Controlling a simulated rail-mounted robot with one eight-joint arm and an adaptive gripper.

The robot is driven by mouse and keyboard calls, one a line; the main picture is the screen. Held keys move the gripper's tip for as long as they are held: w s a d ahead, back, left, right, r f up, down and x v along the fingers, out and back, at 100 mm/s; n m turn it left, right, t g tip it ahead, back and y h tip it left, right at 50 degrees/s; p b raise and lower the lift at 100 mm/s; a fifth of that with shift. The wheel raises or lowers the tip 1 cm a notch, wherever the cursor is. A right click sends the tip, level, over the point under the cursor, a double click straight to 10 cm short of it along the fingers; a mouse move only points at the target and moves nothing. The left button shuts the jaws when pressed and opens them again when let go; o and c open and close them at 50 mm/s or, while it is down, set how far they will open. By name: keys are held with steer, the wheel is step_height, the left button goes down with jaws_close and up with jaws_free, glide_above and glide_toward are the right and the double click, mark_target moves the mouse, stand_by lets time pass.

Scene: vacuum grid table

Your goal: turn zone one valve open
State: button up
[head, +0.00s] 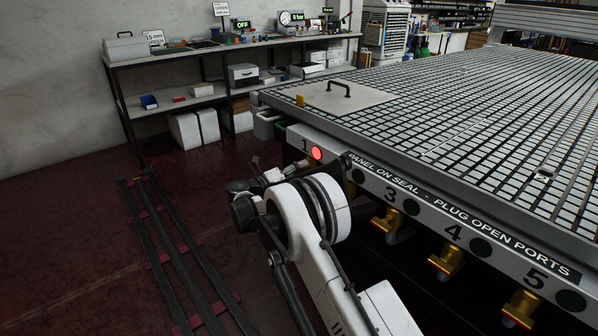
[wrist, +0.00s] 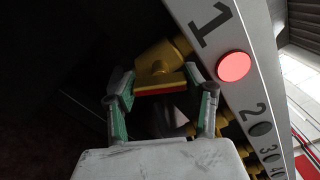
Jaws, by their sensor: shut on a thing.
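The zone one valve (wrist: 156,58) is yellow with a red edge along its handle, below the table edge beside the number 1 in the wrist view. My gripper (wrist: 160,86) is shut on the valve handle (wrist: 158,79), with a green-padded finger at each end of it. The round zone one lamp (wrist: 234,66) glows red; it also shows in the head view (head: 316,153). In the head view my arm hides the valve.
Yellow valves for other zones (head: 390,220) (head: 447,262) (head: 520,308) hang along the table front, under dark lamps. The grid table (head: 480,130) bears a flat panel (head: 325,97) with a black handle. Floor rails (head: 165,250) lie at left. A workbench (head: 200,52) stands behind.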

steer(key=n, duration=0.5)
steer(key=shift+n, duration=0.3)
stand_by(0.4)
steer(key=o, duration=1.2)
steer(key=shift+c, duration=0.2)
steer(key=v, duration=1.2)
steer(key=shift+r, duration=0.1)
